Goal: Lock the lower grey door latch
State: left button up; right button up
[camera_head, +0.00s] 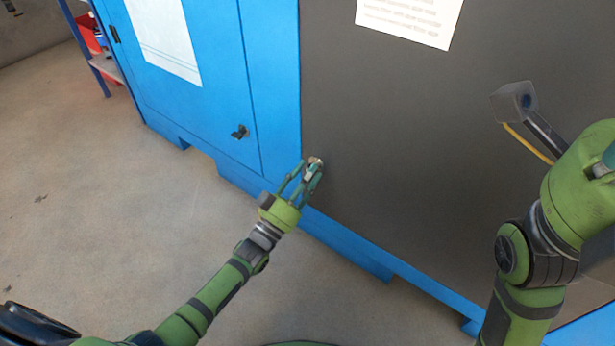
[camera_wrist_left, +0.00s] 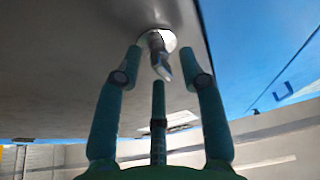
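The lower grey door latch (camera_head: 317,161) is a small metal knob near the lower left edge of the grey door (camera_head: 400,150). In the left wrist view the latch (camera_wrist_left: 160,52) shows as a round silver plate with a short handle sticking out at a slight tilt. My left gripper (camera_head: 310,172) is at the latch and partly covers it in the head view. In the left wrist view its teal fingers (camera_wrist_left: 161,65) are spread around the handle, with visible gaps. My right arm is at the right; its gripper is out of the picture.
The blue cabinet door (camera_head: 205,70) left of the grey door has its own black latch (camera_head: 240,132). A grey block (camera_head: 515,101) with a dark rod and yellow cable is near my right arm. A shelf (camera_head: 100,65) stands far left. The floor (camera_head: 90,200) is clear.

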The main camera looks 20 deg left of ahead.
pick_arm(q)
jog(key=shift+w+r, duration=0.1)
grip_shut()
